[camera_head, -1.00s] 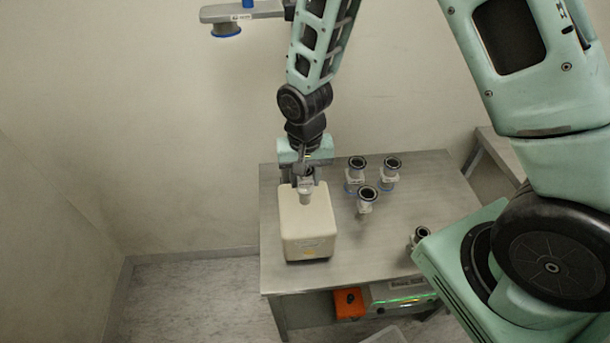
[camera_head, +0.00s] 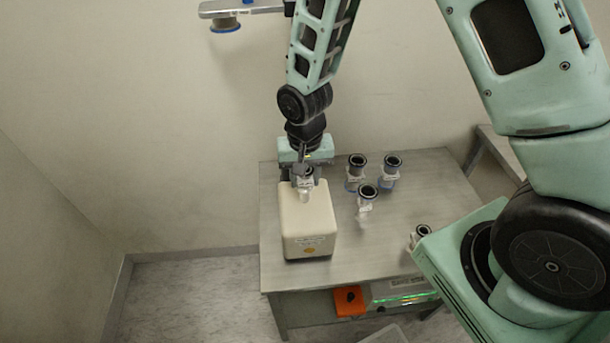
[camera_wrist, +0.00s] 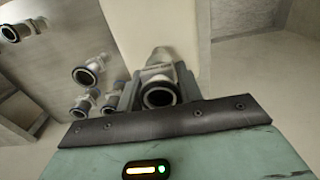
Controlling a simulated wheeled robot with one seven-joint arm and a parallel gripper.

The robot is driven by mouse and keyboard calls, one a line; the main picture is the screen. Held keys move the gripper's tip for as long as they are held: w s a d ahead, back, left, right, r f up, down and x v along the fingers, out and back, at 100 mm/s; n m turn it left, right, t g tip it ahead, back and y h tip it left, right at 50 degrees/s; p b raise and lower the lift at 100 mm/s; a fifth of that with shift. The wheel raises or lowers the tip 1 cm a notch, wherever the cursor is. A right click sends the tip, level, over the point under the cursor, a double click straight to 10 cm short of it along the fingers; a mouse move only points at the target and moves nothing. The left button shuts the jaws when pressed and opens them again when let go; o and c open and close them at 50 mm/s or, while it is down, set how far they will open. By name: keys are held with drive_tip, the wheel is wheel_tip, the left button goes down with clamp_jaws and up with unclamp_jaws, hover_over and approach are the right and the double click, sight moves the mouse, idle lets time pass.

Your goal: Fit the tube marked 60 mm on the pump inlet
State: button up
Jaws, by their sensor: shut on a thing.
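My gripper (camera_head: 305,172) is shut on a tube (camera_wrist: 160,92) with a dark ring at its upper end. The held tube is upright over the top of a cream pump box (camera_head: 308,228); in the head view it appears at the box's top (camera_head: 305,186). The wrist view shows a grey conical part between the tube and the box; whether the tube is seated there I cannot tell. Several other tubes stand on the table, such as one at the middle (camera_head: 366,203), one at the back (camera_head: 390,172) and one beside it (camera_head: 356,172). Their size marks are too small to read.
The metal table (camera_head: 410,200) has clear room right of the pump. Another tube (camera_head: 421,235) is partly behind my arm. An orange box (camera_head: 349,301) and a device with a green light (camera_head: 400,295) sit below. A wall bracket (camera_head: 240,10) is at upper left.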

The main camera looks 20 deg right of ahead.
drive_tip(key=o, duration=1.1)
wheel_tip(320, 180, up, 17)
drive_tip(key=shift+r+b, duration=0.2)
drive_tip(key=shift+b, duration=0.5)
drive_tip(key=s+a+n, duration=0.2)
drive_tip(key=s+n, duration=0.1)
drive_tip(key=s, duration=0.3)
drive_tip(key=s+a+n, duration=0.2)
drive_tip(key=s+n, duration=0.2)
drive_tip(key=s, duration=0.3)
drive_tip(key=s+a+n, duration=0.2)
drive_tip(key=s+n, duration=0.2)
drive_tip(key=s, duration=0.3)
drive_tip(key=shift+a+r+y, duration=0.15)
drive_tip(key=shift+r+y, duration=0.05)
drive_tip(key=shift+y, duration=0.1)
